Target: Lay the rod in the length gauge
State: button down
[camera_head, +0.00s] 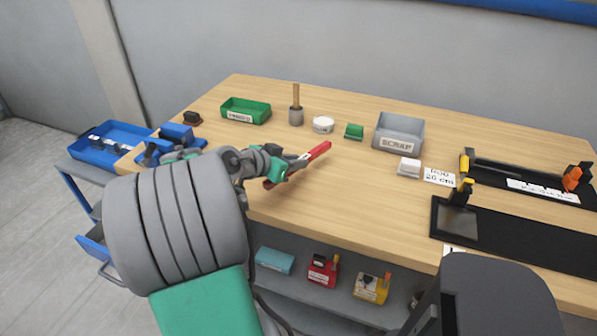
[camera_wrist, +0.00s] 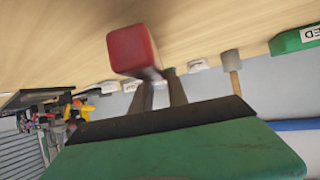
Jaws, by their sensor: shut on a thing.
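My gripper (camera_head: 292,165) is shut on a red rod (camera_head: 316,152) and holds it over the left part of the wooden table, at a slant. In the wrist view, the near end of the red rod (camera_wrist: 136,50) shows large between the fingers (camera_wrist: 160,90). The length gauge seems to be the long dark fixture (camera_head: 520,176) at the right back of the table, with a white label, a yellow-black block at its left and an orange-black piece at its right. It stands well apart from my gripper. A card reading about 20 cm (camera_head: 439,177) lies left of it.
A grey scrap bin (camera_head: 399,134), a green labelled tray (camera_head: 246,111), a mallet-like tool (camera_head: 296,105), a white round container (camera_head: 323,125) and a green block (camera_head: 354,131) stand along the back. A black plate fixture (camera_head: 520,240) lies at the right front. The middle of the table is clear.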

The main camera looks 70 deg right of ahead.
jog(key=shift+s+d+f, duration=0.15)
jog(key=shift+d+f, duration=0.05)
jog(key=shift+f, duration=0.9)
jog(key=shift+s+d+f, duration=0.15)
jog(key=shift+f, duration=0.95)
jog(key=c, duration=1.3)
grip_release()
jog(key=shift+r, duration=0.1)
